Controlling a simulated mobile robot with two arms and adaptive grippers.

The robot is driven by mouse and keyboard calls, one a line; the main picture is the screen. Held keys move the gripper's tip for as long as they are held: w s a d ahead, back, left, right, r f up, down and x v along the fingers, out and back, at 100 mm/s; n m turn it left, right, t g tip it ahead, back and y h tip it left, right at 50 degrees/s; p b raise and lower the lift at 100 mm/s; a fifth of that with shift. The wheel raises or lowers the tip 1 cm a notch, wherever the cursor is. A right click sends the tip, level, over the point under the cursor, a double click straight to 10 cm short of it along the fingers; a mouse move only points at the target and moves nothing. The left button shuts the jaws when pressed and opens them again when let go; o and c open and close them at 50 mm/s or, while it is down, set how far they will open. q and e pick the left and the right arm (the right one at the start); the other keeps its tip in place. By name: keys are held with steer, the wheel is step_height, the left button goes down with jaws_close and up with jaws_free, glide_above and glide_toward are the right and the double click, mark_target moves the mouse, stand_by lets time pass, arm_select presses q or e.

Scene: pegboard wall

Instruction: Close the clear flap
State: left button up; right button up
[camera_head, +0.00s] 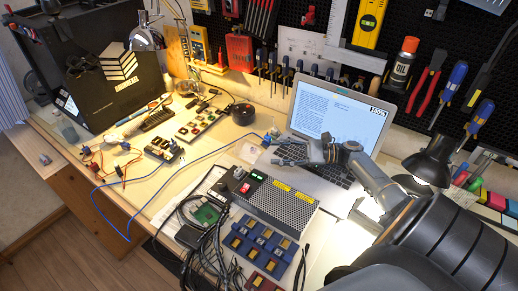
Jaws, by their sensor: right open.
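A silver power box (283,207) with a perforated top stands at the middle front of the bench. Its left end panel carries a red switch (245,188) and green lights. A pale, see-through piece (249,153) lies or stands behind this panel; it may be the clear flap, but its outline and angle are too faint to tell. My right gripper (277,149) reaches in from the right, above and behind the box, over the laptop's left edge. Its fingers are apart and point left, with nothing seen between them. My left gripper is not in view.
An open laptop (338,118) stands behind the box. Blue trays (262,240) and black cables (200,235) crowd the front. A blue wire (190,165) crosses the bench. A black lamp (432,158) stands right. Tools hang on the pegboard.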

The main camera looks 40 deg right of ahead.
mark_target(249, 152)
steer(key=x, duration=0.2)
steer(key=r+x, duration=0.1)
steer(key=x, duration=0.2)
steer(key=shift+a+p, duration=0.1)
steer(key=shift+p, duration=0.3)
steer(key=shift+w+a, duration=0.25)
steer(key=shift+w, duration=0.05)
steer(key=shift+w+a+f, duration=0.15)
steer(key=shift+w+a, duration=0.05)
steer(key=shift+a, duration=0.05)
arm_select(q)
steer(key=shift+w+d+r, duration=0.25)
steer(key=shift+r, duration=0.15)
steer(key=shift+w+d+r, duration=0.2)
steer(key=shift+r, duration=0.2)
arm_select(e)
steer(key=shift+c, duration=0.3)
steer(key=c, duration=0.7)
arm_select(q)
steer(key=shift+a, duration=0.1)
arm_select(e)
steer(key=shift+f, duration=0.15)
jaws_close()
